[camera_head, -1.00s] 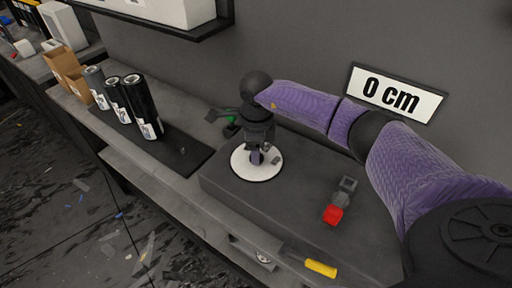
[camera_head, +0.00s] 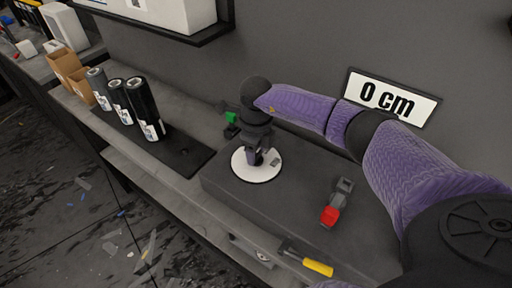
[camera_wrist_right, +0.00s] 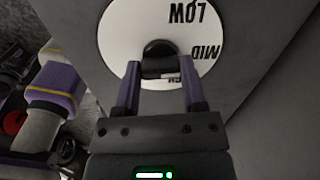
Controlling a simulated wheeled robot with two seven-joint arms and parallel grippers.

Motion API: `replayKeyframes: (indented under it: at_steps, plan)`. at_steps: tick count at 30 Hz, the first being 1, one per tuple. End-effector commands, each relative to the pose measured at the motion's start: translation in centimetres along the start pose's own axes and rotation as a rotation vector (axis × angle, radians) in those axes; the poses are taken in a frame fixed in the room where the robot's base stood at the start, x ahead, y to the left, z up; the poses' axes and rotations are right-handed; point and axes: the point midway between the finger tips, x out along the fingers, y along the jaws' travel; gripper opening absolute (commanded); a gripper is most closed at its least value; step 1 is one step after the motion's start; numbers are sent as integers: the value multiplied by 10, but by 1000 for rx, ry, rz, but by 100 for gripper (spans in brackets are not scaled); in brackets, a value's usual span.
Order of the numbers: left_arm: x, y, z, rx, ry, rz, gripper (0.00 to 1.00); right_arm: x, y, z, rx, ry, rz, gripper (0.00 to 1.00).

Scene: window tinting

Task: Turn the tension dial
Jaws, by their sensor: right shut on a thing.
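The tension dial has a round white plate (camera_head: 244,174) on top of a dark grey block. In the right wrist view its white face (camera_wrist_right: 121,32) shows the words LOW and MID upside down, with a third word partly covered. A black knob (camera_wrist_right: 159,48) stands at the middle of the face. My right gripper (camera_head: 256,158) points down over the plate. In the right wrist view its two purple fingers are shut on the knob, one on each side. My left gripper is not clearly in view.
A red-and-grey tool (camera_head: 330,215) lies on the block right of the dial. A yellow-handled tool (camera_head: 318,268) lies by the front edge. Several black rolls (camera_head: 144,110) stand on a dark mat at left.

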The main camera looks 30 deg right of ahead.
Motion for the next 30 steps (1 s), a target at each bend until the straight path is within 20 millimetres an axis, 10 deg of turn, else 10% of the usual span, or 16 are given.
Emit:
replayKeyframes:
  at_steps: [21,22,27,30]
  plan:
    - [-4,1,-1,0,1,1,59,0,0,0,90,-1,-1,0]
    - [-4,1,-1,0,1,1,59,0,0,0,90,-1,-1,55]
    - [-4,1,-1,0,2,1,59,0,0,0,90,-1,-1,88]
    - [-4,1,-2,1,2,1,59,0,0,0,89,-1,-1,88]
